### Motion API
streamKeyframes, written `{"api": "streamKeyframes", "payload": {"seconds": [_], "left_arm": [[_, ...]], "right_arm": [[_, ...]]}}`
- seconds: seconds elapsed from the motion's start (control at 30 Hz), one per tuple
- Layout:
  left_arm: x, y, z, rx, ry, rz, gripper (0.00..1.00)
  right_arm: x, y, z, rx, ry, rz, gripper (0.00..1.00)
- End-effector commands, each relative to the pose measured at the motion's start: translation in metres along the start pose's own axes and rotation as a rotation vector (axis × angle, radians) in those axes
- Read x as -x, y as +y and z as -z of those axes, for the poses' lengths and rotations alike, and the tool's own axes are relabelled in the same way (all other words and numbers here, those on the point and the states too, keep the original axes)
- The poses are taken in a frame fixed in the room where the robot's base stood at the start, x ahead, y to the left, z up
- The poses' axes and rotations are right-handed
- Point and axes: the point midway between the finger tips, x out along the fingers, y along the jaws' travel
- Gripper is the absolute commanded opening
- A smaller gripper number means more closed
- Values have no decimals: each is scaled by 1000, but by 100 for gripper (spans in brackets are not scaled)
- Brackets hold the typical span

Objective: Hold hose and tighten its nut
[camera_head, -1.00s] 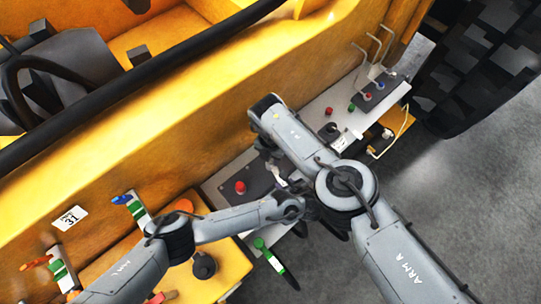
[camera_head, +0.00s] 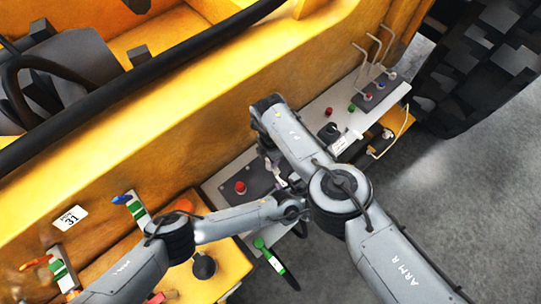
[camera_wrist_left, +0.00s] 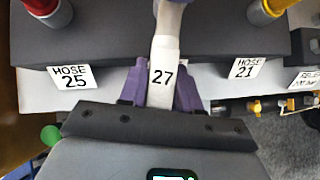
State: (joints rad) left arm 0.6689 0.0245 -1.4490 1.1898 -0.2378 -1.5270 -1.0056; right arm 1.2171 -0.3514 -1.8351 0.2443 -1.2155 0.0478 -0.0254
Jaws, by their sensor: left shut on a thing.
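In the left wrist view, the purple fingers of my left gripper (camera_wrist_left: 162,88) are shut on a pale hose (camera_wrist_left: 164,55) marked 27. The hose runs upward out of that view, so its nut cannot be made out. In the head view my left gripper (camera_head: 284,184) is small and partly covered, beside the grey panel (camera_head: 222,187) on the yellow machine. My right arm reaches over the same panel with its forearm bent back toward it. The right hand is mostly hidden under that arm, and its jaws cannot be read.
Signs HOSE 25 (camera_wrist_left: 73,76) and HOSE 21 (camera_wrist_left: 243,68) flank the held hose, below a red fitting (camera_wrist_left: 42,6) and a yellow fitting (camera_wrist_left: 270,10). Levers (camera_head: 372,55) and a large tyre (camera_head: 485,65) stand at the right.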

Motion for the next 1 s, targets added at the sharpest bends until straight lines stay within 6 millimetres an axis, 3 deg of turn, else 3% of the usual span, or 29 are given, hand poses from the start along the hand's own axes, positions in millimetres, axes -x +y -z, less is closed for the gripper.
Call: {"api": "streamKeyframes", "payload": {"seconds": [0.23, 0.27, 0.43, 1.0], "left_arm": [[0, 0, 1, -1, 1, 1, 3], [0, 0, 1, -1, 1, 1, 3], [0, 0, 1, -1, 1, 1, 3], [0, 0, 0, -1, 1, 1, 3]], "right_arm": [[0, 0, 0, 1, -1, -1, 10], [0, 0, 0, 1, -1, -1, 42], [0, 0, 0, 1, -1, -1, 66], [2, -2, 2, 0, 5, 6, 66]]}}
